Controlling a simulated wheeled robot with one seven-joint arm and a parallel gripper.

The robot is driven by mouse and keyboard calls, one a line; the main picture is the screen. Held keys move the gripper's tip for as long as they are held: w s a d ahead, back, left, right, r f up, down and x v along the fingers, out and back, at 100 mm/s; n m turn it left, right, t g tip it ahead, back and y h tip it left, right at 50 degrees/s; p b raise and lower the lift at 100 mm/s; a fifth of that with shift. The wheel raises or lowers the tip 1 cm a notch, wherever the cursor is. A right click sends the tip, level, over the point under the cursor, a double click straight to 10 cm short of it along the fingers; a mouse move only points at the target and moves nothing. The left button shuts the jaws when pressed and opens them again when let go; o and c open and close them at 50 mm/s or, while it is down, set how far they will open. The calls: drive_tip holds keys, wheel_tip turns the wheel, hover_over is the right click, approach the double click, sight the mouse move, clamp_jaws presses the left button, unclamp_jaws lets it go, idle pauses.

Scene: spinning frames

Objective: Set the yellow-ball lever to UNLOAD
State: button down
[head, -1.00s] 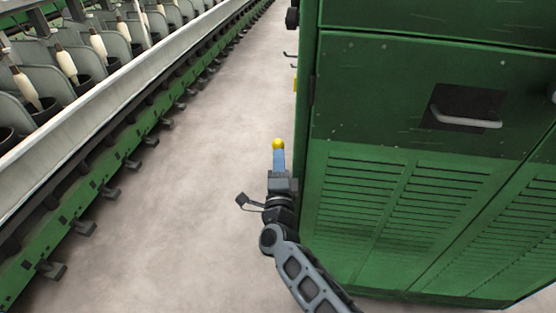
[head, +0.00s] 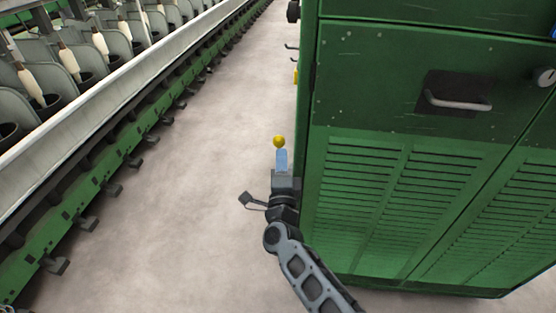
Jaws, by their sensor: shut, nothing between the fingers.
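The yellow ball (head: 279,141) of the lever shows at the left edge of the green cabinet, just above my fingertips in the picture. The lever's shaft and the UNLOAD marking cannot be seen. My gripper (head: 281,153) has blue fingers, is shut with nothing in it, and points up the picture at the ball. I cannot tell whether the fingertips touch the ball or are a little apart from it.
The green cabinet (head: 400,205) with louvred panels and a grey handle (head: 457,102) stands close on the right of my arm. A green spinning frame (head: 100,180) with bobbins runs along the left. The grey floor (head: 190,150) between them is clear.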

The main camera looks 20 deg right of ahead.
drive_tip(key=v, duration=1)
drive_tip(key=shift+w+f, duration=0.1)
drive_tip(key=shift+f, duration=0.05)
